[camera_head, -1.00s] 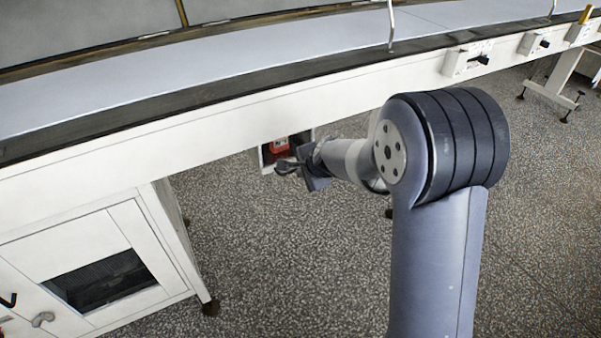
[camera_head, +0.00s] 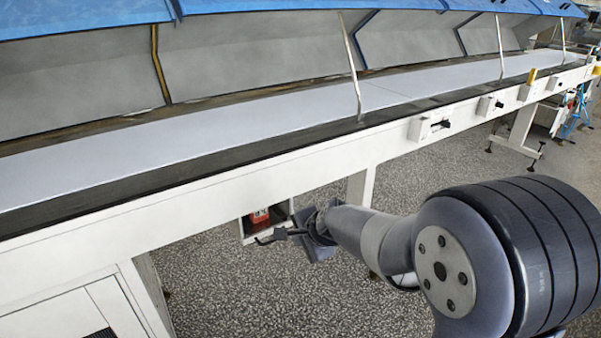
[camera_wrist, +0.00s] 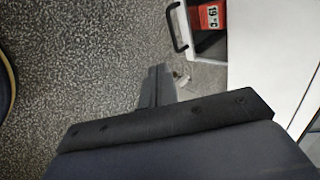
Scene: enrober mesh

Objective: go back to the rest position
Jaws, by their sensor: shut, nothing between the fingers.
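My gripper (camera_head: 272,236) is at the end of my arm, in front of the machine's long white side and just below its rail. In the wrist view my gripper (camera_wrist: 158,85) shows as two narrow grey fingers together, with nothing between them. The fingers point toward the floor beside the machine. In the head view they are close to a small white box with a red unit (camera_head: 260,215) in it; I cannot tell whether they touch.
The long machine with a pale belt (camera_head: 250,115) and blue raised covers (camera_head: 80,18) runs across the view. Switch boxes (camera_head: 432,126) stick out from its rail. A white cabinet (camera_head: 60,318) stands at lower left. Speckled floor (camera_head: 230,275) is open below.

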